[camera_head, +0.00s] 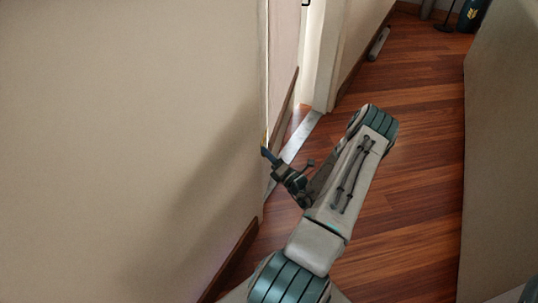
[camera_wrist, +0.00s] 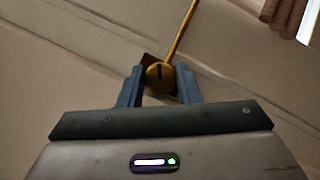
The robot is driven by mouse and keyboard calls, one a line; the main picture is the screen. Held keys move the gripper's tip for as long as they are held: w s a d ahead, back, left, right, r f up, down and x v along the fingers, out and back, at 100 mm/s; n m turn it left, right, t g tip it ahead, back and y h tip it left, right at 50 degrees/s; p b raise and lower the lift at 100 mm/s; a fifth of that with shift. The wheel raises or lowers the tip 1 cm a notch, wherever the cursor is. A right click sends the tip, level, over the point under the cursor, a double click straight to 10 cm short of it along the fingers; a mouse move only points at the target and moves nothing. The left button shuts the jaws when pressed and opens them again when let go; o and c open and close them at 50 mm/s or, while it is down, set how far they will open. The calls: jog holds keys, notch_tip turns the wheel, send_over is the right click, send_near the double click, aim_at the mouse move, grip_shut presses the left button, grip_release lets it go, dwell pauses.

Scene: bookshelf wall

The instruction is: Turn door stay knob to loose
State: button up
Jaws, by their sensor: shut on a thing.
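The door stay knob (camera_wrist: 160,74) is a round, brass-coloured knob with a dark slot mark on its face. In the wrist view it sits between the two blue fingers of my gripper (camera_wrist: 160,88), which are shut on it. A thin brass rod (camera_wrist: 181,28) runs from the knob up and to the right. A dark brown piece shows behind the knob. In the head view my gripper (camera_head: 266,150) reaches left to the edge of the wall or door panel. The knob itself is too small there to make out clearly.
A large beige panel (camera_head: 130,120) fills the left side, with a brown skirting board (camera_head: 238,255) at its foot. A doorway with a pale threshold strip (camera_head: 298,140) lies beyond. Wooden floor (camera_head: 420,160) is open to the right, bounded by another beige surface (camera_head: 502,160).

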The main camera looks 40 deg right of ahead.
jog(key=o, duration=0.9)
jog(key=shift+o, duration=0.2)
jog(key=s+f+p, duration=0.2)
jog(key=s, duration=1.1)
jog(key=shift+s+d+f+p, duration=0.25)
jog(key=shift+d+f+p, duration=0.05)
jog(key=shift+f+p, duration=0.1)
